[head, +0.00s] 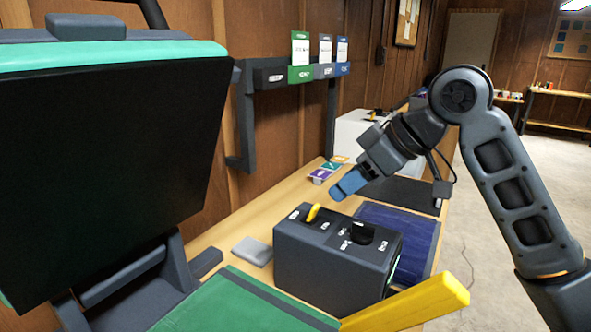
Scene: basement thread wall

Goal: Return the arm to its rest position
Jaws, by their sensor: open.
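My arm (505,175) rises from the lower right, bends at an elbow at the top right and reaches down and left over the workbench. My gripper (345,187) has blue fingertips and is empty. It hangs above the back of a dark box (338,262) with a yellow lever (313,212) and a black knob on top. The gap between the fingers is hard to see from this side. The gripper looks apart from the box and the lever.
A large dark panel with a green top edge (120,55) fills the left. A yellow bar (410,303) and a green mat (240,305) are in front. A blue mat (412,226) lies behind the box. A wall rack (245,120) holds labelled bins. Open floor (525,190) lies right.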

